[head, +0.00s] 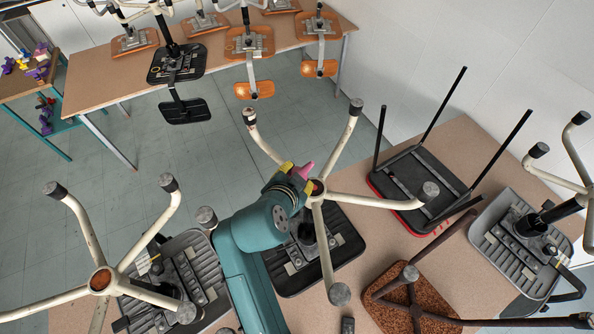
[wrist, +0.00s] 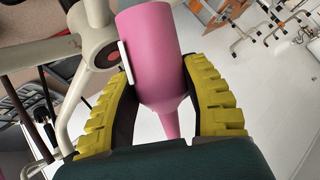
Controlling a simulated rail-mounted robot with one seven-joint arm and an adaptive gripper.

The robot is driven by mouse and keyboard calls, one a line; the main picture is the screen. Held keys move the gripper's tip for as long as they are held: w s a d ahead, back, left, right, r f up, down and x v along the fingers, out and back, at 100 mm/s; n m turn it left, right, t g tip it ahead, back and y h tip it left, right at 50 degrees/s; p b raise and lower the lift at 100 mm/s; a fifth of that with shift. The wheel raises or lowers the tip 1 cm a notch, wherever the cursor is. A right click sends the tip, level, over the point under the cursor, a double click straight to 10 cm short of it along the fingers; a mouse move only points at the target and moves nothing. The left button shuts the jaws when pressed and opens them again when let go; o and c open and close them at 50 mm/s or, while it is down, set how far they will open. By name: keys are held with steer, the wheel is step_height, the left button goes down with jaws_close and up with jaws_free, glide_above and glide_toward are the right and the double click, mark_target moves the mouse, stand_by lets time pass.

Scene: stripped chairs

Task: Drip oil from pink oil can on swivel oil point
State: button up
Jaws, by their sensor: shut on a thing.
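The pink oil can (head: 304,171) is held between the yellow fingers of my gripper (head: 296,174), near the middle of the head view. In the wrist view the can (wrist: 150,48) shows its wide body at the top, tapering to a narrow spout at the bottom, with my gripper (wrist: 162,100) shut on its sides. An upturned chair's pale five-star base has a round brown-centred hub (head: 317,187), the likely swivel oil point, just right of and below the can in the head view. In the wrist view the hub (wrist: 104,52) lies left of the can. No oil drop is visible.
The base's pale legs (head: 375,201) spread around my gripper. Another upturned base (head: 102,279) stands at lower left, and a black-legged chair (head: 420,180) lies at right on the brown table (head: 462,150). More stripped chairs hang along the back table (head: 95,75).

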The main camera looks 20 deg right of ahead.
steer(key=shift+w+d+r+m+g, duration=0.1)
steer(key=shift+w+d+m+g, duration=0.2)
steer(key=shift+w+d+m, duration=0.5)
steer(key=shift+s+a, duration=0.15)
steer(key=shift+a, duration=0.05)
steer(key=shift+s+h, duration=0.1)
steer(key=shift+h, duration=0.2)
steer(key=m+y, duration=0.1)
steer(key=a+m+t+y+b, duration=0.1)
steer(key=y, duration=0.1)
steer(key=a+m+y, duration=0.1)
steer(key=shift+w+f+t+y, duration=0.3)
steer(key=shift+f, duration=0.1)
steer(key=shift+a+f+m+t+y+b, duration=0.1)
steer(key=shift+f+m+t+y+b, duration=0.2)
steer(key=shift+m+t+y+b, duration=0.55)
steer(key=shift+w+a+m+y+p, duration=0.2)
steer(key=shift+m+y+p, duration=0.1)
steer(key=shift+y, duration=0.55)
steer(key=shift+f+p, duration=0.1)
steer(key=shift+p, duration=0.25)
